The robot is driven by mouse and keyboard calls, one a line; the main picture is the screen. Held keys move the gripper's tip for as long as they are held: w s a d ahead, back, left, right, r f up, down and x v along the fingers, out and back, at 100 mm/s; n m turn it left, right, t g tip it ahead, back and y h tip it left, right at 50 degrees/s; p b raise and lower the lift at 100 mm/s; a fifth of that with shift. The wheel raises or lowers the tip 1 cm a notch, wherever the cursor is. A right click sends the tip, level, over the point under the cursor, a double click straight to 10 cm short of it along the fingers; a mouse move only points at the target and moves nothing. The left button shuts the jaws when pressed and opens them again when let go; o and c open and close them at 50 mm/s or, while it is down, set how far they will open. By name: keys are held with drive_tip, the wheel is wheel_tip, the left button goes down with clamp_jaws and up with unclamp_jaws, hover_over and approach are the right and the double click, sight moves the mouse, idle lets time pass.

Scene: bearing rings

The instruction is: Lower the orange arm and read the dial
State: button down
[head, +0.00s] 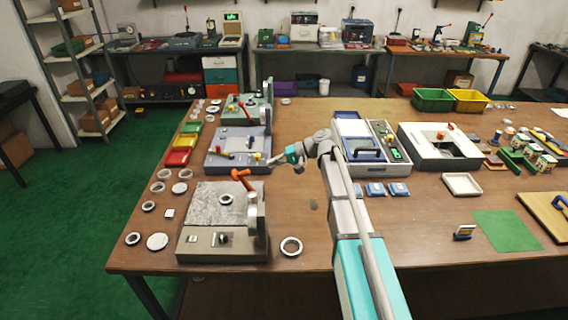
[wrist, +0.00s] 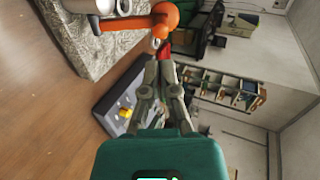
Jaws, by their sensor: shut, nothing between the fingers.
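The orange arm (head: 243,179) is raised over the grey stone plate (head: 200,215) of the front-left station in the head view. In the wrist view the orange arm (wrist: 128,24) crosses the top, close to my fingertips. A metal bearing ring (head: 226,199) lies on the plate. My gripper (head: 275,162) is shut and empty, behind and right of the orange arm. In the wrist view my gripper (wrist: 162,52) has its fingers together just below the arm's joint; I cannot tell if they touch. A small dial-like part (head: 222,238) sits on the station's front; its reading is too small to see.
A blue-grey station (head: 225,160) with a red lever stands just behind, and a green one (head: 250,108) farther back. Loose rings lie left of the plate, and one ring (head: 291,246) lies to its right. Colored bins (head: 178,157) line the left edge.

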sight(249, 171)
drive_tip(key=b+x, duration=0.2)
drive_tip(key=x, duration=0.4)
drive_tip(key=shift+a+f, duration=0.2)
drive_tip(key=shift+a, duration=0.2)
drive_tip(key=shift+a, duration=0.1)
